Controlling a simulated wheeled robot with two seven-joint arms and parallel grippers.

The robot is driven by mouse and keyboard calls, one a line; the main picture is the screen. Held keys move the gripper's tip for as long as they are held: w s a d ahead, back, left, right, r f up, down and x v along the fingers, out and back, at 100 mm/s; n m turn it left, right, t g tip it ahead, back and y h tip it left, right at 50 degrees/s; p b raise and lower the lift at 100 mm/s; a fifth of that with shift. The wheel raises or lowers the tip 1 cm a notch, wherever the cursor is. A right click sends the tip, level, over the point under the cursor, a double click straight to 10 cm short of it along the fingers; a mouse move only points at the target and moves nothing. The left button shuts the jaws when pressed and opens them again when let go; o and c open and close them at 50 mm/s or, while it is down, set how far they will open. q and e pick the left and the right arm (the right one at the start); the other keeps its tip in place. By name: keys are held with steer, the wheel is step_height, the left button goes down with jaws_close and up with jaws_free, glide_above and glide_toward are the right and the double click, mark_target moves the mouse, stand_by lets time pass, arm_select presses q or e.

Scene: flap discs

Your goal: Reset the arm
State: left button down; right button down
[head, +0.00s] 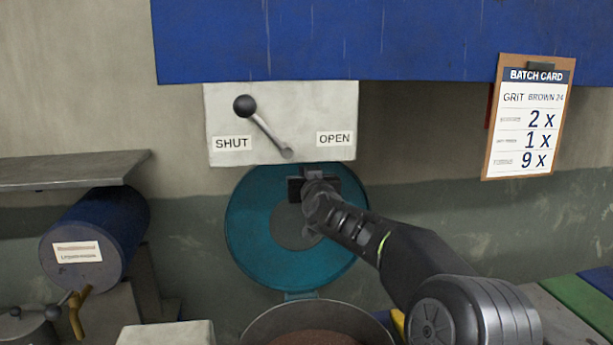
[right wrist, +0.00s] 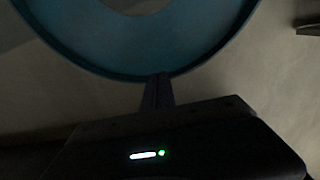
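My right gripper (head: 312,174) is at the upper edge of a round teal lid (head: 250,235), which stands open against the wall above a round drum (head: 262,325). In the right wrist view its narrow fingers (right wrist: 158,84) look close together and their tips meet the rim of the teal lid (right wrist: 100,60). I cannot tell whether the rim is between them. My right arm crosses in front of the lid from the lower right and hides part of it. My left gripper is not in view.
A lever (head: 266,125) on a white panel (head: 285,98) tilts towards the SHUT label. A blue cylinder (head: 125,220) lies under a grey shelf (head: 60,172) at the left. A batch card (head: 530,120) hangs at the right. Brown material (head: 315,338) lies in the drum.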

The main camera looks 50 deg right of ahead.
steer(key=v, duration=0.3)
steer(key=shift+f, duration=0.1)
stand_by(0.5)
